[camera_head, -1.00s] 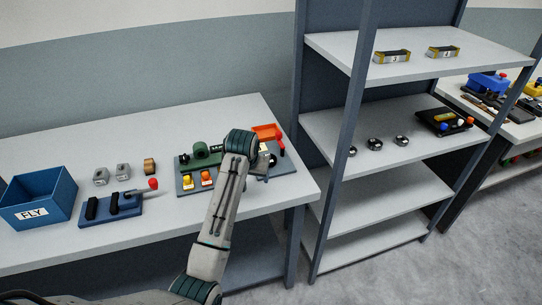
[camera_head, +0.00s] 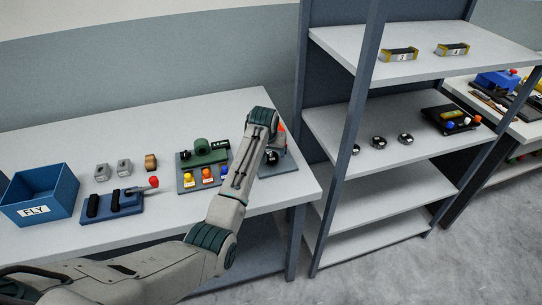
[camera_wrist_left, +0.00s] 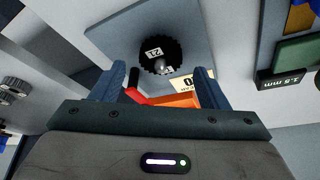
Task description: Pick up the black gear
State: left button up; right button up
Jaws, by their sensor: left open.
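The black gear (camera_wrist_left: 158,50) shows in the left wrist view, toothed and round, with a white number label and a metal pin at its centre. It is on a grey-blue plate (camera_wrist_left: 112,32). In the head view a small black shape that looks like the gear (camera_head: 271,157) shows just right of my left arm. My left gripper (camera_wrist_left: 160,70) is open, with its two blue fingers to either side and just short of the gear in the wrist view. Nothing is gripped. In the head view its fingers are hidden behind my arm. My right gripper is not in view.
A red-orange part (camera_wrist_left: 172,99) lies between the fingers, near a cream label. A green gauge block (camera_head: 205,152) and coloured knobs stand left of my arm. A blue FLY bin (camera_head: 62,190) stands at the left. A shelf rack (camera_head: 362,120) rises close on the right.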

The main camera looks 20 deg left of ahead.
aim_at(271, 154)
pick_arm(q)
jog(key=shift+p+x, duration=0.35)
jog(key=shift+x, duration=1.3)
jog(key=shift+w+r, duration=0.1)
jog(key=c, duration=1.1)
jog(key=shift+r, duration=0.15)
jog(key=shift+c, duration=0.2)
jog(key=shift+r+b, duration=0.25)
jog(key=shift+b, duration=0.05)
jog(key=b+v, duration=0.1)
jog(key=v, duration=0.1)
jog(key=shift+r, duration=0.35)
jog(key=s+r+p, duration=0.1)
jog(key=s+r, duration=0.1)
jog(key=s, duration=0.5)
jog(key=s+r, duration=0.3)
jog(key=s, duration=0.5)
jog(key=shift+d+r+p, duration=0.3)
jog(key=shift+p, duration=0.1)
jog(key=shift+s, duration=0.15)
